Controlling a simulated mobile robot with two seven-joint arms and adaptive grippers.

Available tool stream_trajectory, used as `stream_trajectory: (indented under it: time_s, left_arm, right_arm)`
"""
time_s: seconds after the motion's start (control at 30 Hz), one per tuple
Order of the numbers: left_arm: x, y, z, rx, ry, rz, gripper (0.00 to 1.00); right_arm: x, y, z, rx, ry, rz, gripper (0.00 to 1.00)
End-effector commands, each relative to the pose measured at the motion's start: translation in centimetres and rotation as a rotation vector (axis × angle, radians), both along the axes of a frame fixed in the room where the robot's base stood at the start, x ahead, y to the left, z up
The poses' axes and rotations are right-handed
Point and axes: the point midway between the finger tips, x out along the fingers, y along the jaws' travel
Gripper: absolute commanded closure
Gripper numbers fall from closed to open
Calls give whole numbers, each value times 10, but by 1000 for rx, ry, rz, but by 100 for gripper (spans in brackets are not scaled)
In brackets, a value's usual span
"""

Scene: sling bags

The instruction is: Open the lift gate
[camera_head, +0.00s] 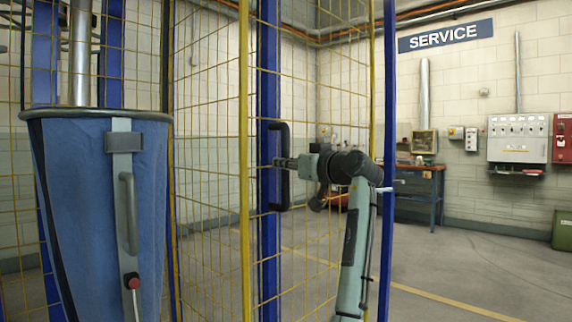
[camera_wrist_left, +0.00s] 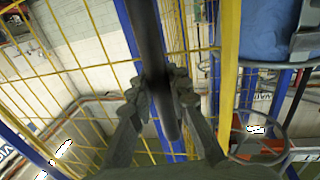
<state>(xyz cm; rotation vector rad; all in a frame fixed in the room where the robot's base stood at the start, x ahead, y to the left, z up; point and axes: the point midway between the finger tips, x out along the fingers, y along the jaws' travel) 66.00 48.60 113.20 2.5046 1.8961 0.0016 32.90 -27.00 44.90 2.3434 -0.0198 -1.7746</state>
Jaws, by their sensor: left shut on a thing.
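The lift gate (camera_head: 215,205) is a yellow wire mesh panel with yellow edging and a blue post, standing upright in the middle of the head view. Its black D-shaped pull handle (camera_head: 286,134) is on the blue post. My left gripper (camera_head: 284,163) is shut on the handle's upright bar at about mid-height. In the left wrist view the dark handle bar (camera_wrist_left: 146,35) runs between the two fingers of the gripper (camera_wrist_left: 162,97), with mesh behind it. The fingertips are partly hidden by the bar. I cannot tell how far the gate stands open. My right gripper is not in view.
A blue bag-like bin (camera_head: 85,215) with a grey handle and a red button stands close at left. More mesh (camera_head: 345,110) and a blue post (camera_head: 388,90) stand right of the handle. A workbench (camera_head: 420,190) is at the back wall. The floor (camera_head: 470,265) at right is clear.

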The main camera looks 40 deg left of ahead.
Motion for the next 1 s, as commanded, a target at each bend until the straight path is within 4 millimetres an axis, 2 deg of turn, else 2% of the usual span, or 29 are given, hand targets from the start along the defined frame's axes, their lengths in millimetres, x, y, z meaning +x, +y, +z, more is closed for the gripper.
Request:
stream_trajectory:
  time_s: [0.3, 0.33, 0.5, 0.83, 1.0]
  left_arm:
    - [0, 0, 0, 0, 1, -1, 100]
    - [0, 0, 0, 0, 1, -1, 80]
    - [0, 0, 0, -1, 0, 0, 61]
    - [-1, -4, 0, -1, 0, -1, 61]
    - [-7, -27, 0, -1, -1, -3, 61]
  right_arm:
    - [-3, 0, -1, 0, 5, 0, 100]
    - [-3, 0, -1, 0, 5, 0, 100]
    - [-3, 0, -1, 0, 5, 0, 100]
    - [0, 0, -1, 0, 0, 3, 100]
    - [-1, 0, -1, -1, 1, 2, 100]
